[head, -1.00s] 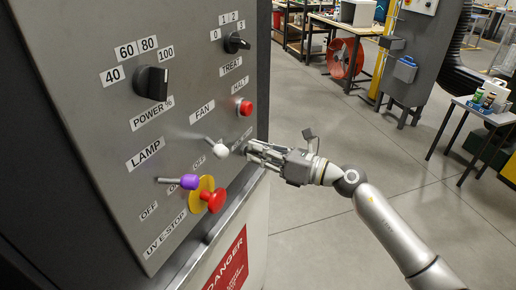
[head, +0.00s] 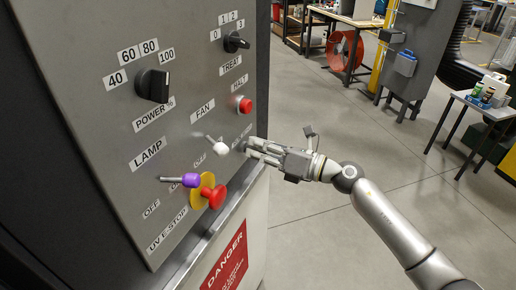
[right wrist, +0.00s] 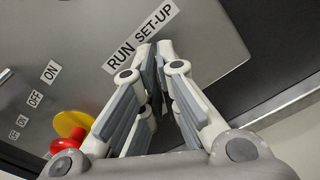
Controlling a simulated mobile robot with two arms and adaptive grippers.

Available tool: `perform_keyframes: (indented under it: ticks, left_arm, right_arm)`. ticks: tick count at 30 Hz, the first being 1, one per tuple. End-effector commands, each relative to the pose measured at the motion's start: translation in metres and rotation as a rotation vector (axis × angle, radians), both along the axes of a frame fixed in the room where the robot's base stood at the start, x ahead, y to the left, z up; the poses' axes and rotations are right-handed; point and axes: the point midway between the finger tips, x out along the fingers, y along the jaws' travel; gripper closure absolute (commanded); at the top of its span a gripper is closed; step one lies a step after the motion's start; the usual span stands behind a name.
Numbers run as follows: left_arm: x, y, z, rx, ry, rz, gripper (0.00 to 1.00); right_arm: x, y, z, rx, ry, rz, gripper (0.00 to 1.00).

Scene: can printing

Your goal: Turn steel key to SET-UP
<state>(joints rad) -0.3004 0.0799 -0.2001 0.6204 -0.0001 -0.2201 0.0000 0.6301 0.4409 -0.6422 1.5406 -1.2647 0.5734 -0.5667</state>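My right gripper (head: 252,148) is at the lower right of the grey control panel (head: 190,60), beside the red HALT button. The right wrist view shows its fingers (right wrist: 160,62) drawn closely together at the panel, just below the RUN SET-UP label (right wrist: 140,38). The steel key is hidden behind and between the fingers, so its angle cannot be read. The fingers look closed on it. My left gripper is not in view.
Near the gripper are the red HALT button (head: 245,105), the white-tipped FAN lever (head: 221,148), the purple LAMP lever (head: 190,180) and the red E-stop (head: 215,196). A black power knob (head: 153,85) is farther left. Open floor (head: 310,215) lies right of the cabinet.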

Motion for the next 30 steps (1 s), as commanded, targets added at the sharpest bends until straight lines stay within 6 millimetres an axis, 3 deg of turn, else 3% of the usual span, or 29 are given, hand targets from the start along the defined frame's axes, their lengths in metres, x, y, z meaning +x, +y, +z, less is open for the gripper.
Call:
perform_keyframes:
  ticks: [1,6,19,30]
  left_arm:
    - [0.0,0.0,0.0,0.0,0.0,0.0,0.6]
    - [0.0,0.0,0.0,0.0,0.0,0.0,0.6]
    - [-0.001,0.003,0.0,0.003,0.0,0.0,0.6]
    - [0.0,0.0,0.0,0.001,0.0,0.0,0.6]
  right_arm:
    - [0.0,0.0,0.0,0.002,0.003,-0.001,1.0]
    - [0.0,0.0,0.0,0.002,0.001,-0.001,0.75]
    - [-0.004,-0.009,-0.001,0.0,0.0,-0.001,0.75]
    - [-0.038,-0.075,-0.002,-0.001,0.004,-0.003,0.75]
